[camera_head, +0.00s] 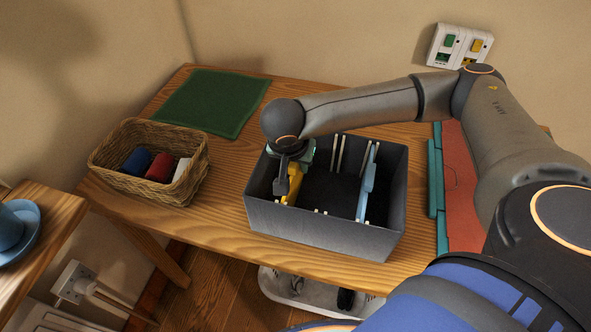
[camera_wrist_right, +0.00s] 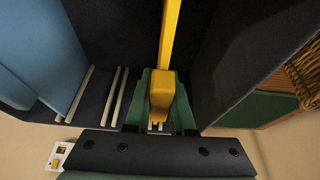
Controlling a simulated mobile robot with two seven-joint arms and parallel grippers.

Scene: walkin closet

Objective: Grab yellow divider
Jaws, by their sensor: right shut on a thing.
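The yellow divider (camera_head: 291,192) stands inside the grey box (camera_head: 318,232) on the wooden table, towards the box's left side. My right gripper (camera_head: 288,180) reaches down into the box from above and is shut on the divider. In the right wrist view the yellow divider (camera_wrist_right: 162,92) sits between the green fingers of my right gripper (camera_wrist_right: 161,100). A blue divider (camera_head: 367,182) stands in the right part of the box and also shows in the right wrist view (camera_wrist_right: 40,60). The divider's lower edge is partly hidden. My left gripper is not in view.
White slot strips (camera_head: 338,155) line the box's walls. A wicker basket (camera_head: 112,168) with rolled cloths stands at the left. A green mat (camera_head: 212,102) lies at the back left. A red and teal item (camera_head: 460,190) lies right of the box, under my arm.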

